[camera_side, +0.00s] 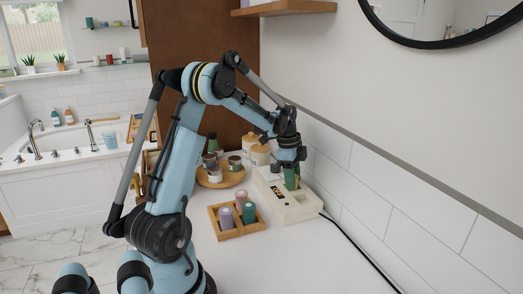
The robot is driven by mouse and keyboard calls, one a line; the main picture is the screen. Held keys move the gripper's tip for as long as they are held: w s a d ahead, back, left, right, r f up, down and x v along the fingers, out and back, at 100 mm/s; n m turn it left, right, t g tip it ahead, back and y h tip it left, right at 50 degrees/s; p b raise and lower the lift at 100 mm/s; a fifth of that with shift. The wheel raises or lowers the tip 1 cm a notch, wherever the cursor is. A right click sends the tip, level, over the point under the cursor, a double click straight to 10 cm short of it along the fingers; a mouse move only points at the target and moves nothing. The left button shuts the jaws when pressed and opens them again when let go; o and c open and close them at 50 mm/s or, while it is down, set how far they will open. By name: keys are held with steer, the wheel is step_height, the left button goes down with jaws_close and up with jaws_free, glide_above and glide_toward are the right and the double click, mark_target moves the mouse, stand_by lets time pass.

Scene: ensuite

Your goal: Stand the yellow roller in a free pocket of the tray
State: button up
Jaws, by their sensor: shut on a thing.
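My gripper (291,178) is at the right of the counter, pointing down over the white box. It is shut on a small upright thing, the yellow roller as far as I can tell. The fingers hide most of it, and only a narrow yellowish-green patch shows. I cannot tell whether its lower end is still inside the box. The wooden tray (231,236) stands left of the box, with purple and teal rollers upright in it. At least one pocket at its near left looks empty, though the view is small.
The white box (297,212) has a dark display and a black cord (357,247) trailing right. A round wooden board (219,182) with jars and lidded canisters (260,155) stand behind. The tiled wall is close on the right. The front counter is clear.

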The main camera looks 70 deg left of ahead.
mark_target(297, 178)
steer(key=shift+r, duration=0.6)
steer(key=r, duration=0.1)
steer(key=d+r, duration=0.1)
steer(key=r, duration=0.1)
steer(key=shift+r, duration=0.2)
steer(key=d+r, duration=0.6)
steer(key=d, duration=0.4)
steer(key=s+a+f+m+g+y, duration=0.15)
steer(key=s+a+m, duration=0.25)
steer(key=s+m, duration=0.6)
steer(key=s+a+f+m, duration=0.25)
steer(key=s+m, duration=0.25)
steer(key=m, duration=0.9)
steer(key=s+a+f+m+g+y, duration=0.1)
steer(key=s+a+m, duration=0.3)
steer(key=s+m, duration=0.6)
steer(key=shift+w+a+f+m, duration=0.1)
steer(key=shift+w+f+m, duration=0.3)
steer(key=shift+f, duration=0.8)
steer(key=shift+w+a+f+m, duration=0.1)
steer(key=shift+w+f+m, duration=0.25)
steer(key=shift+f, duration=0.85)
steer(key=shift+w+f+m, duration=0.25)
steer(key=shift+w+f, duration=0.25)
steer(key=shift+f, duration=0.7)
steer(key=shift+f, duration=0.1)
